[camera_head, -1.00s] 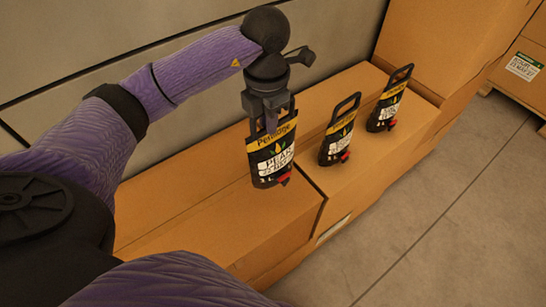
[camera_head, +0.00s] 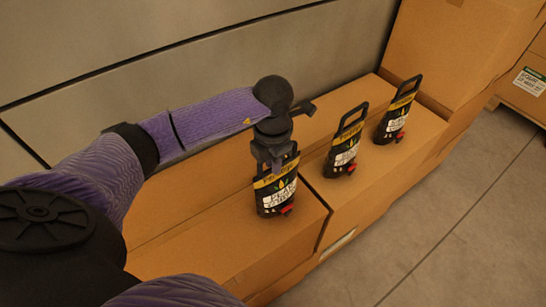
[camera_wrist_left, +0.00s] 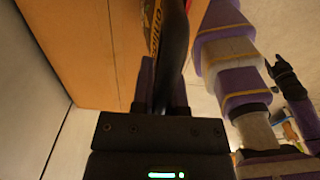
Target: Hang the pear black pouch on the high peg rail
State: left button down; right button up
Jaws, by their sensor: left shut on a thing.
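The pear black pouch (camera_head: 275,197) is a black pouch with a yellow band, a white label and a black loop handle. My left gripper (camera_head: 274,166) is above it, shut on its handle. The pouch hangs upright over the nearest carton; I cannot tell if its base touches the carton. In the left wrist view the handle of the pouch (camera_wrist_left: 176,50) runs between the fingers of my left gripper (camera_wrist_left: 162,85). A dark part at the right of that view looks like my right gripper (camera_wrist_left: 284,76), too small to read. No peg rail shows.
Two similar black pouches stand on the cartons to the right, a middle one (camera_head: 343,155) and a far one (camera_head: 395,120). The carton row (camera_head: 225,235) runs along a grey panelled wall (camera_head: 150,75). A taller carton (camera_head: 440,50) stands behind. Concrete floor (camera_head: 440,230) is clear at right.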

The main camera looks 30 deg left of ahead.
pick_arm(q)
jog(key=c, duration=0.7)
grip_release()
jog(key=shift+o, duration=0.2)
jog(key=shift+f, duration=0.1)
notch_tip(320, 180, up, 10)
jog(key=p, duration=0.2)
jog(key=shift+w+a, duration=0.25)
jog(key=shift+w, duration=0.05)
